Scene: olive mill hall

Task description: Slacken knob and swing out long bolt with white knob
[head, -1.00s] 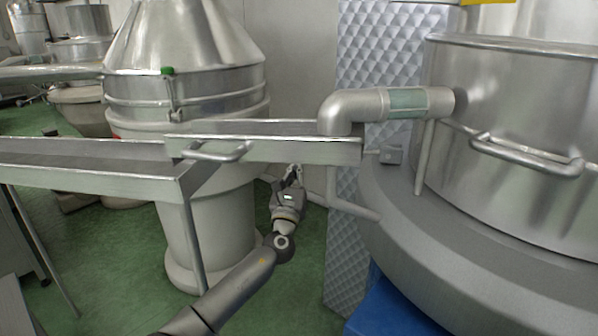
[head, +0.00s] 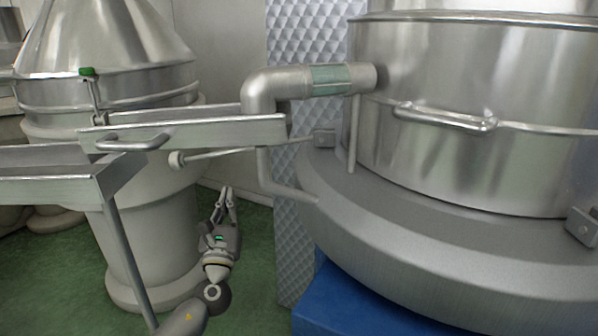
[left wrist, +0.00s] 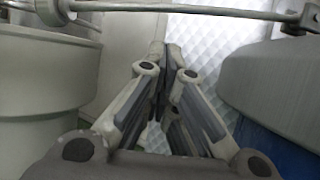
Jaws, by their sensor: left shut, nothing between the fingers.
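The long bolt (head: 225,153) is a thin rod running left from a small bracket (head: 324,138) on the big round vessel. It passes below the trough and ends in a white knob (head: 177,160) in front of the pale separator body. In the left wrist view the bolt (left wrist: 180,9) crosses the top, with the knob (left wrist: 50,11) at upper left, partly cut off. My left gripper (head: 228,190) points up, below the bolt and to the right of the knob. It is shut, empty and apart from both. My right gripper is not in view.
A metal trough (head: 190,133) with a bar handle (head: 135,143) lies above the bolt. A bent pipe (head: 268,92) comes down right of my gripper. A green-knobbed bolt (head: 88,72) sits on the separator (head: 100,55). A blue base (head: 350,305) stands below the vessel.

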